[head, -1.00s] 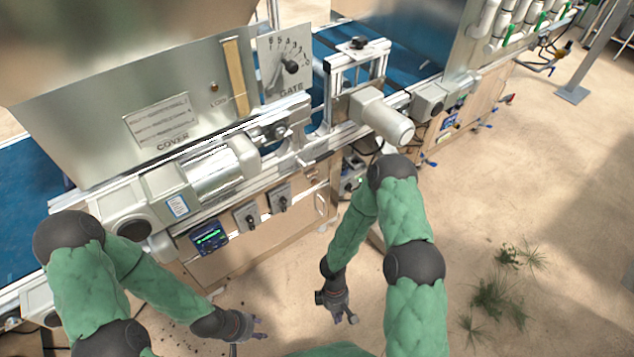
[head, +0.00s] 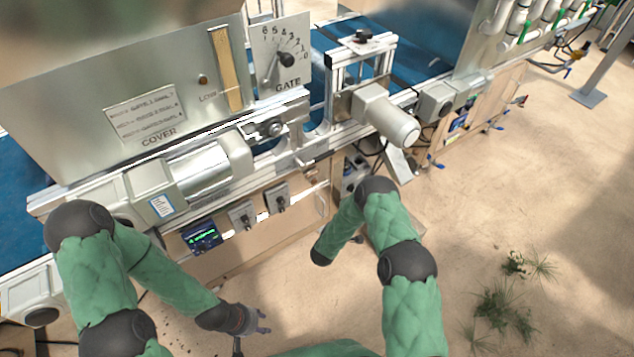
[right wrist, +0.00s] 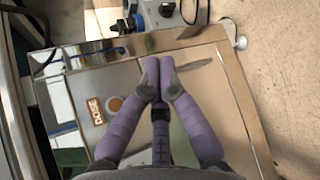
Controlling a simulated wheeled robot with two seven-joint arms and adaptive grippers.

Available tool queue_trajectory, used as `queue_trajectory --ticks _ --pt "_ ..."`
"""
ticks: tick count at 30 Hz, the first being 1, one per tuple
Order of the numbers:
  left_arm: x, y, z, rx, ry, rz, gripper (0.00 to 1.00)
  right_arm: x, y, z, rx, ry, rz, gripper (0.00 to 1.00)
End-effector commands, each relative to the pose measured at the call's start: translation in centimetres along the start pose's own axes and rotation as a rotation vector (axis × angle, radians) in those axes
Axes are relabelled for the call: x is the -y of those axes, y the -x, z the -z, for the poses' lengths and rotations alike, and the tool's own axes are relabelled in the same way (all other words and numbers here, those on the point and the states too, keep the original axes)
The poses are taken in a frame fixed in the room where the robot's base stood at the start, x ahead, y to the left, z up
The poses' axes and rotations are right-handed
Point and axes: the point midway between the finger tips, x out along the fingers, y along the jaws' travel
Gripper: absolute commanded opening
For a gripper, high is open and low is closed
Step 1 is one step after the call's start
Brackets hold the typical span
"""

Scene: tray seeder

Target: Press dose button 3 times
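The dose button (right wrist: 114,103) is a small round brownish button beside an orange DOSE label (right wrist: 96,111) on a metallic panel in the right wrist view. My right gripper (right wrist: 158,68) has its two purple fingers together, with nothing seen between them. Its tips appear up and to the right of the button in the picture; I cannot tell how far they are from the panel. In the head view the right gripper and the button are hidden. My left gripper (head: 264,321) is open and empty, low in front of the machine.
The seeder has a metal cover (head: 75,95), a gate dial (head: 286,58), a lit display (head: 202,236) and knobs along its front. A grey motor (head: 385,115) sticks out. A grey box (right wrist: 163,15) with a cable lies above my right fingers.

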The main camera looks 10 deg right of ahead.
Motion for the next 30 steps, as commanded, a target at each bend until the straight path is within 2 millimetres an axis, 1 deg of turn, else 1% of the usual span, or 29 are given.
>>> queue_trajectory --ticks 1,3,6,9,13,23,26,30 --pt "0.1 -0.2 0.0 0.0 0.0 0.0 0.4 -1.3 -0.3 0.5 0.001 -0.003 -0.069 0.0" --pt "0.1 -0.4 0.0 0.0 0.0 0.0 0.4 -3.2 -0.5 0.9 0.001 -0.008 -0.155 0.0" --pt "0.2 -0.5 0.0 0.0 0.0 0.0 0.4 -5.1 -0.5 1.4 -0.001 -0.017 -0.243 0.0" --pt "0.2 -0.5 0.0 0.0 0.0 0.0 0.4 -6.2 -0.4 1.6 -0.003 -0.022 -0.294 0.0" --pt "0.2 -0.5 0.0 0.0 0.0 0.0 0.4 -6.7 -0.3 1.7 -0.003 -0.025 -0.316 0.0" --pt "0.2 -0.6 0.0 0.0 0.0 0.0 0.4 -6.7 -0.4 1.7 -0.003 -0.025 -0.314 0.0" --pt "0.2 -0.7 0.0 0.0 0.0 0.0 0.4 -7.0 -0.7 2.0 -0.004 -0.024 -0.314 0.0" --pt "0.4 -1.0 0.0 0.0 0.0 0.0 0.4 -8.0 -1.4 2.7 -0.003 -0.025 -0.316 0.0"
